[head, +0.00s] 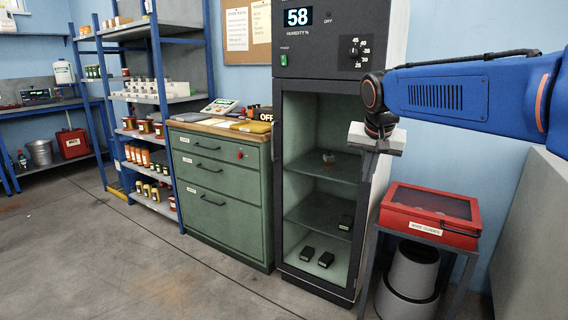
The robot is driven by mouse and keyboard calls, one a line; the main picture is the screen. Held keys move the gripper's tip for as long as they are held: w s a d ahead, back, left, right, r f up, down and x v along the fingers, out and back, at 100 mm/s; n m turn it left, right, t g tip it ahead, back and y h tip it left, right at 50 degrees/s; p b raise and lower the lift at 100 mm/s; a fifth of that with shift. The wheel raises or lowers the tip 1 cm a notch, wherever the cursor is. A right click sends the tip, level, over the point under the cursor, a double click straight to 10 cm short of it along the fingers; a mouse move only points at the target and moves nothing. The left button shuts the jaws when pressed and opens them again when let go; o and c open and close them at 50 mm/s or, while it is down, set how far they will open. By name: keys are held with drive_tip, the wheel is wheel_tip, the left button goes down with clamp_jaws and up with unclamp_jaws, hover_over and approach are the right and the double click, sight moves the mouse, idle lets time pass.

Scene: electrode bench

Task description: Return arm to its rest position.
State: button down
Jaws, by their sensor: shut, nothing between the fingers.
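My blue arm (445,94) reaches in from the right edge, roughly level, above the red case. My gripper (374,148) hangs at its end, pointing down, in front of the right side of the tall humidity cabinet (325,60). The gripper is shut and I see nothing held in it. The fingertips are small and hard to make out against the cabinet edge.
The cabinet's front is open to shelves with small dark blocks (326,259). A red case (430,212) sits on a stand at right, above a grey bin (408,275). Green drawers (221,190) and a blue shelf rack (160,90) stand left. Floor (130,270) is clear.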

drive_tip(key=s+d+f+n, duration=0.1)
drive_tip(key=s+d+f, duration=0.1)
drive_tip(key=s+f, duration=0.4)
drive_tip(key=s+d+f+n, duration=0.1)
drive_tip(key=s+f, duration=0.5)
drive_tip(key=s, duration=1)
drive_tip(key=s+d+f+n, duration=0.2)
drive_tip(key=s+f, duration=0.5)
drive_tip(key=s, duration=0.4)
drive_tip(key=shift+d+y, duration=0.4)
drive_tip(key=shift+d, duration=0.15)
